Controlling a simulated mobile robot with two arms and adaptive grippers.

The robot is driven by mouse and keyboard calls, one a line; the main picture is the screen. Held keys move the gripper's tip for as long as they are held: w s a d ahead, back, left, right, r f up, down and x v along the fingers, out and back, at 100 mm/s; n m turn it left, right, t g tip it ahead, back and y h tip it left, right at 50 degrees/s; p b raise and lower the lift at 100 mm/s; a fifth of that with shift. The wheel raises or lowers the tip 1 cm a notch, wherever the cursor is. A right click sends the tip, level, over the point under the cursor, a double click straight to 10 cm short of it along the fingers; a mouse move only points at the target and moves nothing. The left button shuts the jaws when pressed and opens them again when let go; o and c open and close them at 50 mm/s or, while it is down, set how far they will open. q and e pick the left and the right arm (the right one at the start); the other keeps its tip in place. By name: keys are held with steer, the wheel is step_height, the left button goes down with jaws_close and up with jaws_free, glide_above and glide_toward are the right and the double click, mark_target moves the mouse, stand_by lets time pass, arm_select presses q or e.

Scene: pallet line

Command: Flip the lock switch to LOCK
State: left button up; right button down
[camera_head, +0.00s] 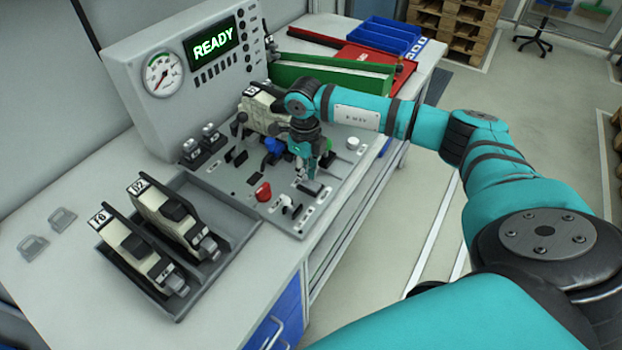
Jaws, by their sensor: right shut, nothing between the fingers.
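The grey control panel (235,178) slopes on the bench below a box with a lit READY display (211,44). My right gripper (311,178) is shut and empty, pointing down at the front right of the panel. Its tips are just over or at a small dark switch (310,189); I cannot tell whether they touch. A silver lever (289,206) and a red knob (263,192) are to its left. The LOCK lettering is too small to read, so I cannot tell which control is the lock switch or its position. My left gripper is not in view.
A cream-and-black module (262,111) sits on the panel behind my right wrist. A dark tray (108,249) with two similar modules stands at the left. A green bar (330,76), red tray and blue bins (388,35) lie behind. A white knob (352,143) is at right.

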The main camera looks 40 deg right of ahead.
steer(key=shift+s+f+b, duration=0.1)
steer(key=shift+f+b, duration=0.6)
steer(key=shift+f, duration=0.25)
steer(key=shift+r, duration=0.1)
steer(key=shift+r+p, duration=0.7)
steer(key=shift+r, duration=0.15)
steer(key=shift+r+p, duration=1.55)
steer(key=shift+r, duration=1.1)
steer(key=shift+f, duration=0.1)
